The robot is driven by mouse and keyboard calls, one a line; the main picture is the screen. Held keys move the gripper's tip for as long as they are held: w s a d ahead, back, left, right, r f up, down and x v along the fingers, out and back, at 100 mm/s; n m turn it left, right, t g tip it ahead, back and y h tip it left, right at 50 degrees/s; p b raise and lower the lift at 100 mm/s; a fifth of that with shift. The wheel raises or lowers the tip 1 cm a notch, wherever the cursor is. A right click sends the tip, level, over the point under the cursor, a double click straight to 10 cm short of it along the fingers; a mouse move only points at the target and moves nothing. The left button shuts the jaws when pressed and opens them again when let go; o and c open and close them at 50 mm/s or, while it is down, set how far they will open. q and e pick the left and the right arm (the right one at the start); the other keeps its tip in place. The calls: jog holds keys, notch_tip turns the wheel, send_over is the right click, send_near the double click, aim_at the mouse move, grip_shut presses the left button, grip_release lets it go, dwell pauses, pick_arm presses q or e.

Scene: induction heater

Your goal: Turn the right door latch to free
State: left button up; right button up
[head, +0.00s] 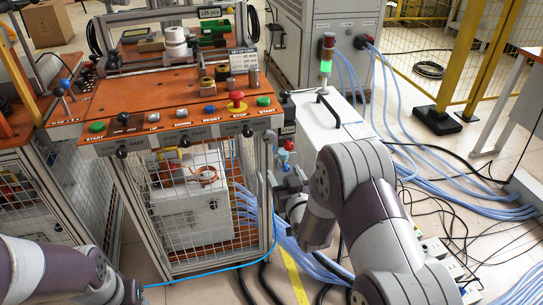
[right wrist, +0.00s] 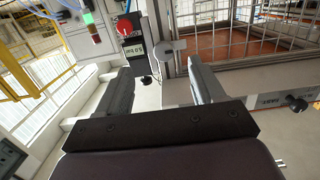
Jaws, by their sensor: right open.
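The cabinet's mesh door (head: 190,205) is at the centre left of the head view, under the orange worktop. A grey rounded fitting (right wrist: 169,47), which looks like the right door latch, is on the frame post beside the mesh in the right wrist view. It lies beyond and between my fingers, apart from them. Whether it is turned to locked or free I cannot tell. My right gripper (head: 284,181) is open and empty by the cabinet's right front post; its two fingers also show in the wrist view (right wrist: 160,78). My left gripper is out of view.
Blue hoses (head: 455,190) and black cables lie on the floor at right.

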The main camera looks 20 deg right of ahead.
aim_at(270, 138)
jog(key=shift+t, duration=0.6)
jog(key=w, duration=0.4)
jog(key=w+r+b, duration=0.1)
jog(key=w, duration=0.3)
jog(key=w+r+b, duration=0.1)
jog(key=w, duration=0.3)
jog(key=shift+w+r, duration=0.1)
jog(key=shift+w, duration=0.35)
jog(key=c, duration=1)
